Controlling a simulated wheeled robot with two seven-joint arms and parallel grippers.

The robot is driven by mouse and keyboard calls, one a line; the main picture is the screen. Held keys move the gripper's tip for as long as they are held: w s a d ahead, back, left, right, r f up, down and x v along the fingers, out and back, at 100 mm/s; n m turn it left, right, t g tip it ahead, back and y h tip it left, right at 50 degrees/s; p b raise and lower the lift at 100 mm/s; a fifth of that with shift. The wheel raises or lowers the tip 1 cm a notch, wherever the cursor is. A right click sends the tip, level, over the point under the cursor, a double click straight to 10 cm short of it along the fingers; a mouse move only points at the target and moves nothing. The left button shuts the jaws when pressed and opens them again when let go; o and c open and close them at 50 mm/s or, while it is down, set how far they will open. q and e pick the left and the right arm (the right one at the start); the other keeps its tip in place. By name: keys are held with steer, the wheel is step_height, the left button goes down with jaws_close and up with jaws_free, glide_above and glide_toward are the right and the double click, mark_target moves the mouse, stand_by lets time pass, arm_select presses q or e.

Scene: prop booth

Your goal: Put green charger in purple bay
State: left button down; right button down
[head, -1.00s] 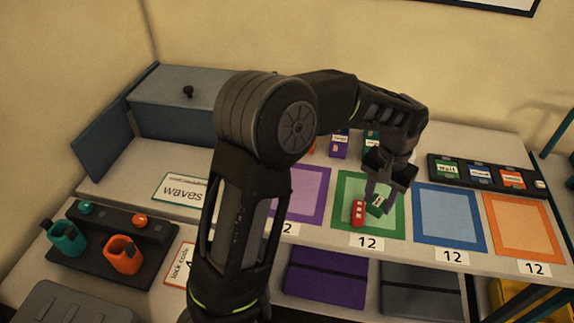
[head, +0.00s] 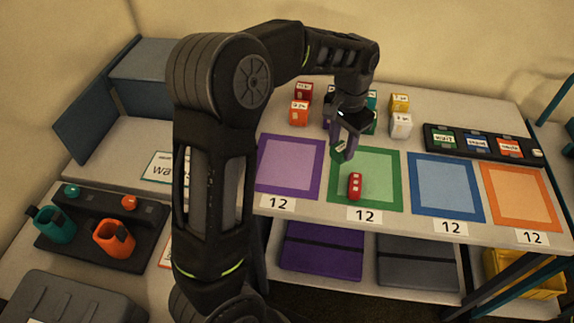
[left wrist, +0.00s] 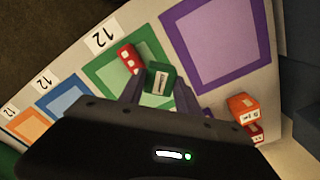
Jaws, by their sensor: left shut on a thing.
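My left gripper (head: 344,142) is shut on the green charger (head: 339,152), a small dark green block with a white label. It holds the charger above the back left corner of the green bay (head: 398,178), near the purple bay's edge. The charger also shows between the fingers in the left wrist view (left wrist: 160,78). The purple bay (head: 290,165) is a purple-bordered square left of the green one, and it is empty. It also shows in the left wrist view (left wrist: 215,45). My right gripper is in neither view.
A red block (head: 355,186) lies in the green bay. The blue bay (head: 446,187) and orange bay (head: 521,196) are bare. Red and orange blocks (head: 299,113) stand behind the purple bay, yellow and white ones (head: 400,124) further right. A black tray (head: 483,145) holds labelled blocks.

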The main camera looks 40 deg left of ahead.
arm_select(q)
steer(key=s+a+r+m+b, duration=0.1)
steer(key=s+a+m, duration=0.1)
steer(key=a, duration=0.4)
steer(key=s+a+m+b, duration=0.1)
steer(key=s+a+m, duration=0.1)
steer(key=a, duration=0.5)
steer(key=shift+s+a+r+m, duration=0.2)
steer(key=shift+a+r+m, duration=0.1)
steer(key=shift+r+m, duration=0.15)
steer(key=shift+f, duration=0.1)
glide_toward(287, 163)
step_height(287, 163, down, 5)
steer(key=shift+r, duration=0.1)
steer(key=shift+f, duration=0.2)
